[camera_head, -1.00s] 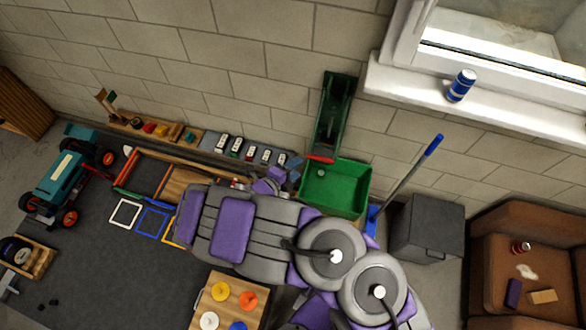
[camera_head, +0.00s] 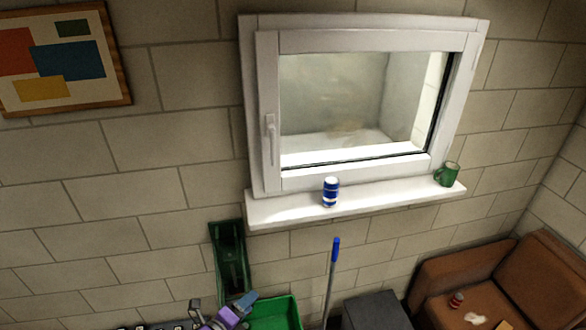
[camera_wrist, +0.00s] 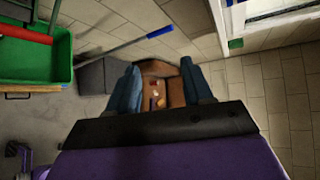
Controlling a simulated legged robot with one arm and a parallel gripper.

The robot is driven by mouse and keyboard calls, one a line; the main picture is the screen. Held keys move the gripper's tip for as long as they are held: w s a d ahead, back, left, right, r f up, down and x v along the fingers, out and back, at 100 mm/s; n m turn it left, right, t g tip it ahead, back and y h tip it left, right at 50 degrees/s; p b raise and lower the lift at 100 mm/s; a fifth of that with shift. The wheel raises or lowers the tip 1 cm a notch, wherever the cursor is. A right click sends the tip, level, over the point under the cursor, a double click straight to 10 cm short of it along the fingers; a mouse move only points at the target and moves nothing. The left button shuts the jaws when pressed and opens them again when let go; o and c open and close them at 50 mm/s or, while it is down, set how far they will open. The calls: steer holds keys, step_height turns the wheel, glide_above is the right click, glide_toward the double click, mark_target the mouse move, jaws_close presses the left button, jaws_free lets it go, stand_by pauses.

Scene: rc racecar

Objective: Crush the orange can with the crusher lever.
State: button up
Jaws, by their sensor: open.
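The green can crusher (camera_head: 231,262) is mounted upright on the wall below the window's left end. Its red lever bar (camera_wrist: 26,33) shows in the wrist view at the upper left, in front of the green bin. My gripper (camera_wrist: 160,84) is open, with nothing between its blue fingers. The lever lies off to the left of the fingers in that view. In the head view only part of my purple and grey wrist (camera_head: 225,318) shows at the bottom edge, just below the crusher. I see no can that is clearly orange. The crusher's lower end is hidden.
The green bin (camera_head: 275,314) stands under the crusher. A blue can (camera_head: 331,192) and a green mug (camera_head: 447,174) stand on the windowsill (camera_head: 290,211). A blue-handled pole (camera_head: 331,285) leans beside a grey box (camera_head: 375,311). A red can (camera_head: 456,300) lies on the brown armchair (camera_head: 450,268).

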steer(key=s+d+r+m+g+h+b, duration=0.1)
steer(key=d+r+m+g+h+b, duration=0.2)
steer(key=d+m, duration=0.75)
steer(key=d+r+m+g+h+b, duration=0.25)
steer(key=d+m+g+b, duration=0.2)
steer(key=d+m, duration=0.6)
steer(key=s+d+f+m+g+y+b, duration=0.3)
steer(key=s+d+m+g+y+b, duration=0.5)
steer(key=s+d+m, duration=0.7)
steer(key=s+a+f+m+y+b, duration=0.2)
steer(key=s+a+m+b, duration=0.1)
steer(key=s, duration=0.3)
steer(key=s+a+f+m+t+y+b, duration=0.1)
steer(key=s+a+f+m+y+b, duration=0.1)
steer(key=s+a+m+b, duration=0.2)
steer(key=s+a+m, duration=0.1)
steer(key=s+m, duration=0.1)
steer(key=s, duration=0.1)
steer(key=shift+f, duration=0.35)
